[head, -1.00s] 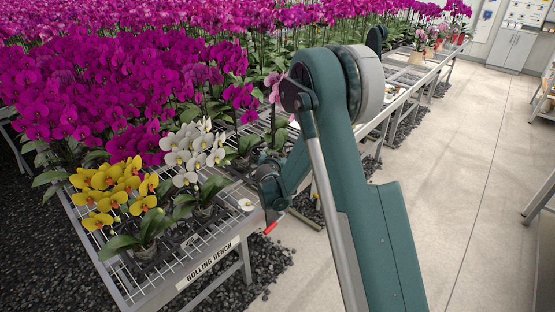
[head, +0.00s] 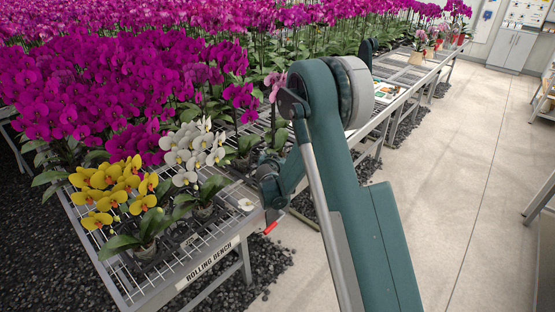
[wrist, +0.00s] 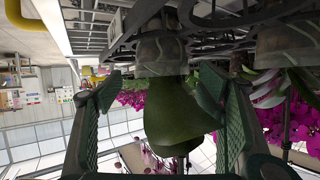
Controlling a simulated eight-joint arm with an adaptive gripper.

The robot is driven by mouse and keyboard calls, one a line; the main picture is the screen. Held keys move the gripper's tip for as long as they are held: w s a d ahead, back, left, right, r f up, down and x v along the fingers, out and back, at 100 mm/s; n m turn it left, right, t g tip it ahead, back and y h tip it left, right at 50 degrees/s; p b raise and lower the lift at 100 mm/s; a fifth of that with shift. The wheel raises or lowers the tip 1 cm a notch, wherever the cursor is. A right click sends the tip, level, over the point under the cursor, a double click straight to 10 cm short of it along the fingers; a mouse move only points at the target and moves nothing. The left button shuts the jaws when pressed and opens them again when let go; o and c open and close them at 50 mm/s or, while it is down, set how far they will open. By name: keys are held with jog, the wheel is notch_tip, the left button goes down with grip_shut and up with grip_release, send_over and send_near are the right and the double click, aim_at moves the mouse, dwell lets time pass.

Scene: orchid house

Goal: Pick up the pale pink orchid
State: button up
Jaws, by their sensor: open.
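The pale pink orchid (head: 275,84) shows in the head view just left of my arm's elbow, on the bench's edge side. My arm hides much of it. In the wrist view, which is upside down, my gripper (wrist: 157,90) is open, with one finger on each side of a clear plant pot (wrist: 163,52) and a broad green leaf (wrist: 172,118). The pot appears centred between the fingers and a little beyond them. I see no finger closed on it.
A white orchid (head: 190,157) and a yellow orchid (head: 118,187) stand at the near end of the rolling bench (head: 209,262). Dense magenta orchids (head: 90,85) fill the bench behind. A second clear pot (wrist: 290,42) stands beside the first. The aisle floor (head: 465,180) is clear.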

jog(key=shift+w, duration=0.1)
jog(key=shift+b+x, duration=0.6)
jog(key=shift+x, duration=1.9)
jog(key=shift+a, duration=0.1)
jog(key=shift+c, duration=0.7)
jog(key=c, duration=1)
jog(key=shift+r, duration=0.2)
jog(key=shift+r+p, duration=1)
jog(key=shift+r, duration=3.85)
